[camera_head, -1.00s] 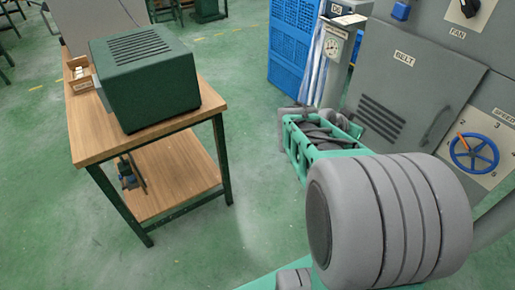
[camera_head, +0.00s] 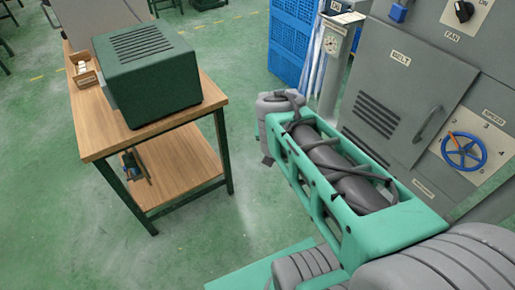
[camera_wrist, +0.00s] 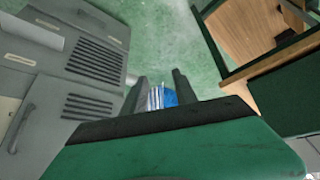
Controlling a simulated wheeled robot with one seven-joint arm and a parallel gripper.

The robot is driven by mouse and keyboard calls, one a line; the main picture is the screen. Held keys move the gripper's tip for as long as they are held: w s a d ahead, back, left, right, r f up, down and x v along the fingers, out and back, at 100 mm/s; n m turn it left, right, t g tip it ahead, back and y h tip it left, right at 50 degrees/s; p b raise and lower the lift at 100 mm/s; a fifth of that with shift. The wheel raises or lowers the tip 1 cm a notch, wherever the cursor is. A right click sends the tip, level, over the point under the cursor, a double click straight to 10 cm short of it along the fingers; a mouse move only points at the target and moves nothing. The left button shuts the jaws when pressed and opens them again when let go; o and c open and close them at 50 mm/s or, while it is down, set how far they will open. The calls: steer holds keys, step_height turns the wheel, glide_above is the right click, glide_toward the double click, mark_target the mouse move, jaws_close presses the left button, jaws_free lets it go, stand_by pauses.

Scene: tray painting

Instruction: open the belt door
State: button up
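The belt door (camera_head: 408,85) is a grey panel with a BELT label and dark vent slots on the cabinet at the right. It looks shut. Its grey bar handle (camera_head: 428,124) is at the door's right side. In the wrist view, grey vented panels are at the left, with a bar handle (camera_wrist: 20,128) near the left edge. My gripper (camera_wrist: 158,78) points past these panels toward the floor, its two dark fingers apart with nothing held. In the head view, the gripper is not clearly seen at the far end of my green forearm, left of the door.
A wooden table (camera_head: 185,180) with a green box (camera_head: 150,72) stands at the left. A blue speed wheel (camera_head: 463,150) and a fan knob (camera_head: 464,11) sit near the door. Blue crates (camera_head: 292,42) stand behind. Green floor is clear between table and cabinet.

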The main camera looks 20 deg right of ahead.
steer(key=s+a+r+n+g+y+p, duration=0.1)
steer(key=s+a+n+y, duration=0.1)
steer(key=a, duration=0.6)
steer(key=shift+s+r+n+p, duration=0.3)
steer(key=shift+s+n, duration=0.4)
steer(key=shift+n, duration=0.1)
